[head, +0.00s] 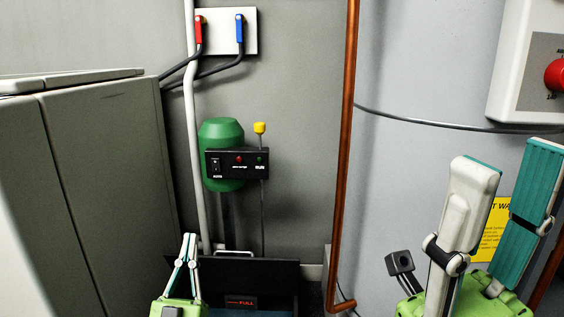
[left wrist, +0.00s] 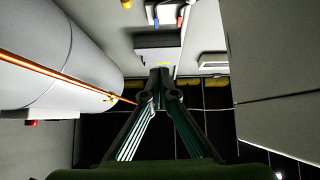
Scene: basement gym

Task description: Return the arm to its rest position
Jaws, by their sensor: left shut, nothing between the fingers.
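My left gripper (head: 189,240) shows low and left of centre in the head view, pointing up, with its slim white and teal fingers together. In the left wrist view its fingers (left wrist: 159,78) converge to a closed tip with nothing between them. My right gripper (head: 511,158) is at the right of the head view, close to the camera. Its two broad white and teal fingers stand apart, with only wall and a yellow label seen between them.
A grey cabinet (head: 110,190) stands at the left. A green pump (head: 220,132) with a black control box (head: 236,164) is behind my left gripper, above a black basin (head: 270,275). A copper pipe (head: 345,130) runs down the middle. A white box with a red knob (head: 556,75) is upper right.

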